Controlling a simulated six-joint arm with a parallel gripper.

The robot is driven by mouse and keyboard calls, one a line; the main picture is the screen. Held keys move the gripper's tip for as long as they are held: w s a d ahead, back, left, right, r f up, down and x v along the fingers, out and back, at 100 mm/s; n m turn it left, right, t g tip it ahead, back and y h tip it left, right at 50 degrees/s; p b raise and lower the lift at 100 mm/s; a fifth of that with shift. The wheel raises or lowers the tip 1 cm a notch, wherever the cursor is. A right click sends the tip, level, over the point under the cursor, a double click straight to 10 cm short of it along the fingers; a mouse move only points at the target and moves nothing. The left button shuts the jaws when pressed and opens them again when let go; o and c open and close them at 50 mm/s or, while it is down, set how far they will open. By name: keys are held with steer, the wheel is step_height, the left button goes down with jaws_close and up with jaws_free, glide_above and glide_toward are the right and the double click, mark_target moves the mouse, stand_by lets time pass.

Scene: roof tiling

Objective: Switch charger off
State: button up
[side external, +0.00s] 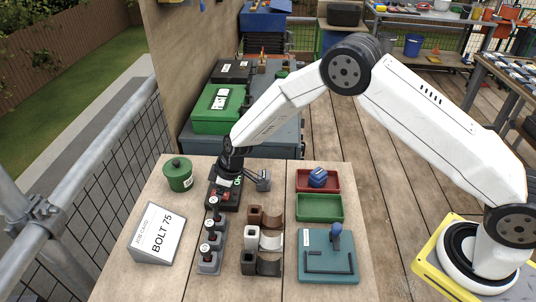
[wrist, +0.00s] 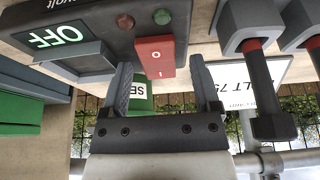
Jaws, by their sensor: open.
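The charger is a dark box (side external: 229,201) at the back of the bench, under my gripper in the side view. In the wrist view its dark face (wrist: 92,22) carries a red rocker switch (wrist: 154,57) marked O and I. A green panel (wrist: 57,34) on it reads OFF, upside down. A dull red lamp (wrist: 125,21) and a green lamp (wrist: 161,17) sit beside the switch. My gripper (wrist: 160,66) is open, its two fingers apart on either side of the switch in the picture, with nothing between them. Whether a finger touches the switch cannot be told.
Several upright tools in grey holders (side external: 208,261) stand in front of the charger. A green pot (side external: 179,179) and a BOLT 75 job card (side external: 157,236) are left. Red (side external: 302,186) and green (side external: 320,208) trays and a teal board (side external: 318,240) are right. Curved pieces (side external: 254,238) lie between.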

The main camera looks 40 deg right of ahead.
steer(key=shift+v, duration=3.8)
steer(key=shift+r, duration=0.1)
steer(key=shift+s+d, duration=0.1)
steer(key=s+d+r+m+h, duration=0.1)
steer(key=s+d+r+m, duration=0.1)
steer(key=s+d, duration=0.3)
steer(key=s+d+r+m+h, duration=0.1)
steer(key=s+d+r+m, duration=0.2)
steer(key=s, duration=0.8)
steer(key=s+d+r+m+h, duration=0.1)
steer(key=s+d+r+m, duration=0.2)
steer(key=s+d, duration=0.4)
steer(key=shift+s+d+m, duration=0.3)
steer(key=shift+s+m, duration=0.2)
steer(key=shift+s, duration=0.4)
steer(key=shift+r, duration=0.1)
